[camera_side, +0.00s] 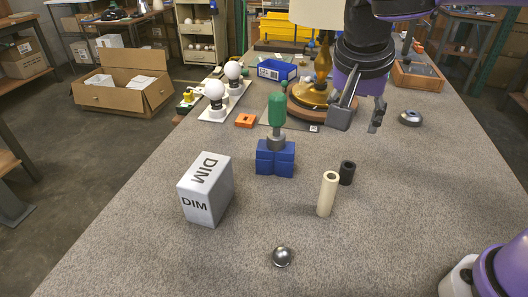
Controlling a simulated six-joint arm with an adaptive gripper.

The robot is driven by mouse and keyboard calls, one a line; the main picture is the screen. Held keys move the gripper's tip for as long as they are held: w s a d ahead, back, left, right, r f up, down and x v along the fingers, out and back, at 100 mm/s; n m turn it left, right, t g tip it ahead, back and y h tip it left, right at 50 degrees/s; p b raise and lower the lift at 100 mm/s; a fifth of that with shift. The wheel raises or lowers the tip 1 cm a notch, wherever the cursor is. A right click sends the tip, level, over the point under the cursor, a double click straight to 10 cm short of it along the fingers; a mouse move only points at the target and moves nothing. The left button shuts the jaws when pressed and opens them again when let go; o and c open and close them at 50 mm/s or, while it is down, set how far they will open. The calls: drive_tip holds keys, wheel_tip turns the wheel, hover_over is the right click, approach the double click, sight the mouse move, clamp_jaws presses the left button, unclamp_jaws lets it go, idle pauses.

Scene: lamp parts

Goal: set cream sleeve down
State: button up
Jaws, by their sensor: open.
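The cream sleeve (327,194) is a pale hollow tube standing upright on the grey table (390,230), right of centre. A short black hollow cylinder (347,173) stands just behind it to the right. My gripper (359,116) is open and empty, above and behind the sleeve, clear of it. Its fingers hang down beside the lamp with the gold stem (322,62) and wooden base. I cannot see anything between the fingers.
A grey DIM box (206,190), a blue block holding a green-handled tool (275,158) and a metal ball (282,257) stand nearby. White bulbs (214,92), an orange part (246,121) and a blue bin (277,70) lie farther back.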

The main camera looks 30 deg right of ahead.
drive_tip(key=s+d+r+n+t+y, duration=0.1)
drive_tip(key=s+d+n, duration=0.2)
drive_tip(key=d+n, duration=0.3)
drive_tip(key=s+d+f+n+t+y, duration=0.1)
drive_tip(key=s+f+n+t+y, duration=0.1)
drive_tip(key=s+n, duration=0.3)
drive_tip(key=shift+s+f+y, duration=0.3)
drive_tip(key=shift+s+f, duration=0.05)
